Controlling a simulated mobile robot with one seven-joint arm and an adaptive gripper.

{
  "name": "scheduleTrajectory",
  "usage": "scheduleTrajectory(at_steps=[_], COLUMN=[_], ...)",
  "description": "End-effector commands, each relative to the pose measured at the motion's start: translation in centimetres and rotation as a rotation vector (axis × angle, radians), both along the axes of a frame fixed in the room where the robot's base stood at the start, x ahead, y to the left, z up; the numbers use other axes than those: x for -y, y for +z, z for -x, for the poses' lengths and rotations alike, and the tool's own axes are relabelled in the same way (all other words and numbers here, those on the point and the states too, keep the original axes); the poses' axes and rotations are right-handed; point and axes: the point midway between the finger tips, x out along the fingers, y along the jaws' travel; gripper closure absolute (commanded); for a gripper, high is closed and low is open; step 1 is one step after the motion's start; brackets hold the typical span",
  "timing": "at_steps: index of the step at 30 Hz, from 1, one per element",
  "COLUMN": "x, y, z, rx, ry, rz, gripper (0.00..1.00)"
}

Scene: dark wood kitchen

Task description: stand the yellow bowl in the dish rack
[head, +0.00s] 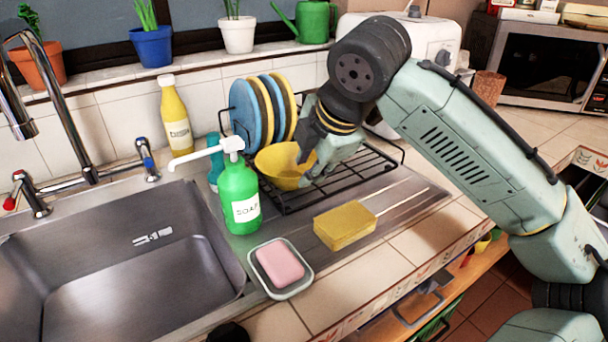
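The yellow bowl (279,166) is at the front left part of the dish rack, tilted, with its opening partly facing up. The black wire dish rack (366,171) stands on the drainboard behind the sponge. My gripper (318,165) is at the bowl's right side, with its fingers at the bowl's rim. The fingertips are partly hidden against the bowl, so I cannot tell whether they are closed on it. Whether the bowl rests on the rack wires is also hidden.
Blue and yellow plates (244,112) stand upright at the rack's back left. A green soap bottle (239,192) stands just left of the bowl. The sink (120,265) is at left.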

Motion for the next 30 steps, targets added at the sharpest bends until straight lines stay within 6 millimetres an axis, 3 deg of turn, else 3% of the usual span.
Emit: scheduleTrajectory(at_steps=[6,12,30], x=[1.2,2.0,2.1], y=[3.9,6.1,6.6], z=[2.0,3.2,3.5], rx=[0.002,0.001,0.000], ry=[0.001,0.000,0.001], rz=[-0.002,-0.001,-0.001], gripper=[0.75,0.75,0.75])
